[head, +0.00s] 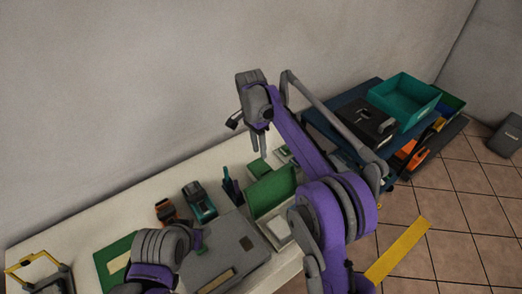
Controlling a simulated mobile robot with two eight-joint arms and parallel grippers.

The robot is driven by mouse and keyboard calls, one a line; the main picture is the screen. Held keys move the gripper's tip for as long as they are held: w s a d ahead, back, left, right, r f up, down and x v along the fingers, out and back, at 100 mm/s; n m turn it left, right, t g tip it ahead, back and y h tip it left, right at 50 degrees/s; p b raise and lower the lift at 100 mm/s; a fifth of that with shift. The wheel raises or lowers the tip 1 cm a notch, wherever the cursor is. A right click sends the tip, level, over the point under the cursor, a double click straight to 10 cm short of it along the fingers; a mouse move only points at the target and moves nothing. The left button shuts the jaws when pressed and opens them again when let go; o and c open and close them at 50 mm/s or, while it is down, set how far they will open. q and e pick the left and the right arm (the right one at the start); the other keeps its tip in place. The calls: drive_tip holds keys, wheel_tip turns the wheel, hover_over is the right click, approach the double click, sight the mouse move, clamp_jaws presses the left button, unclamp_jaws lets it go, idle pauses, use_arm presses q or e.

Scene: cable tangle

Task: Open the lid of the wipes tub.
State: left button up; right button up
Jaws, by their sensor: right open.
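My right gripper (259,142) hangs above the back of the white table, fingers pointing down. It is open, with nothing seen between its fingers. A small green box-like thing (258,168) lies just below it, apart from the fingertips. A larger green panel (271,190) stands tilted behind a pale, shallow box (276,232), partly hidden by my right arm. I cannot tell for sure which of these is the wipes tub, or whether the panel is its lid.
A grey case (222,262), a teal tool (199,203), an orange tool (167,211) and a dark blue item (231,186) crowd the table (75,219). A blue cart (341,106) at right carries a teal bin (404,98) and a black case (368,121).

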drive_tip(key=shift+s, duration=0.1)
idle(0.3)
wheel_tip(320, 180, up, 11)
drive_tip(key=w+a, duration=0.1)
drive_tip(key=shift+w+f, duration=0.2)
drive_tip(key=shift+c, duration=0.3)
